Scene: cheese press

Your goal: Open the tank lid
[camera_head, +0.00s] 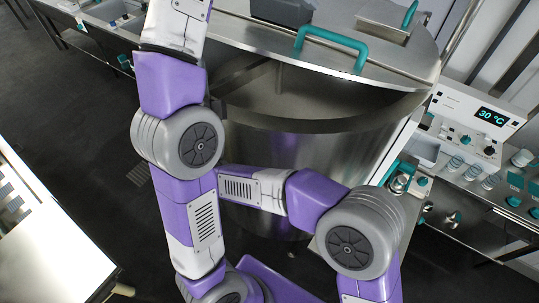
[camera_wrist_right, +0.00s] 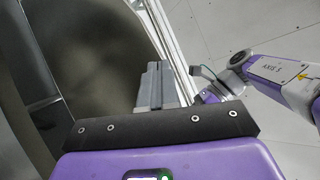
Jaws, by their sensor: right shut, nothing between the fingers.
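The steel tank (camera_head: 300,155) stands in the middle of the head view, its front partly hidden by my arm. Its lid (camera_head: 255,35) covers the back part, with a teal handle (camera_head: 331,43) near the lid's front edge. In front of that edge the tank's mouth is uncovered and the dark interior shows. My right gripper (camera_wrist_right: 156,84) shows in the right wrist view, shut and empty, beside a curved metal surface on the left. Neither gripper shows in the head view. I cannot make out my left gripper in either view.
A pale table (camera_head: 45,255) is at lower left. Dark floor is free left of the tank.

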